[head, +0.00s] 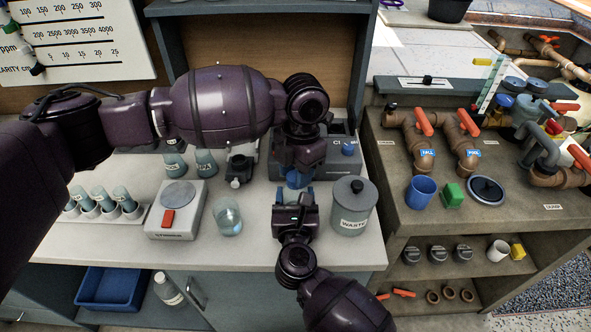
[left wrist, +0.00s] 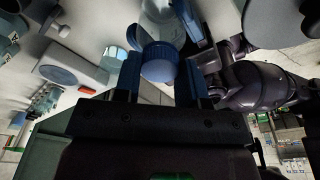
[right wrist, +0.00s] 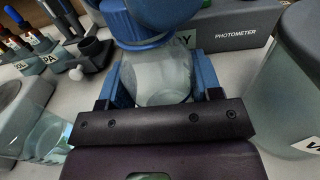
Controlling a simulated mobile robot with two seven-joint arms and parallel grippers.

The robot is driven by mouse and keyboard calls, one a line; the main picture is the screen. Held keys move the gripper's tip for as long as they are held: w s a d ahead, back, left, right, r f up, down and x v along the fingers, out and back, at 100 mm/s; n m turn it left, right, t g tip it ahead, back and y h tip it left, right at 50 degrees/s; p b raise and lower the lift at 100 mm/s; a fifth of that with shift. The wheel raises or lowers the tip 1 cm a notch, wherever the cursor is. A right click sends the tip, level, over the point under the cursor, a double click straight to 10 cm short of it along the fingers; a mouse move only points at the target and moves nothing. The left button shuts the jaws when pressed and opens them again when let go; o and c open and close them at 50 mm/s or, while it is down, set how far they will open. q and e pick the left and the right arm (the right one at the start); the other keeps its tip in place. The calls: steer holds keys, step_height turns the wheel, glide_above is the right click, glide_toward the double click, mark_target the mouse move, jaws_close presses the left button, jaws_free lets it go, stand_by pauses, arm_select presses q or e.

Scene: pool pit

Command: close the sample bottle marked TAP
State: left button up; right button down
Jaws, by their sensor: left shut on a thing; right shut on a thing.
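The sample bottle (right wrist: 158,78) is a clear, cloudy body between the blue fingers of my right gripper (right wrist: 155,92), which is shut on it. The blue cap (left wrist: 160,62) lies between the blue fingers of my left gripper (left wrist: 158,75), which is shut on it at the bottle's top. In the right wrist view blue cap parts (right wrist: 135,22) sit over the bottle's neck; I cannot tell whether the cap is fully seated. In the head view my left gripper (head: 297,178) comes from above and my right gripper (head: 294,205) from the front. No TAP mark shows.
A grey WASTE jar (head: 352,208) stands close to the right. A beaker (head: 228,217) and a stirrer (head: 176,210) with a red switch stand to the left. The photometer (right wrist: 235,28) is behind.

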arm_select(q)
steer(key=m, duration=0.3)
steer(key=shift+m, duration=0.3)
steer(key=o, duration=0.9)
steer(key=shift+r, duration=2.25)
steer(key=shift+c, duration=0.5)
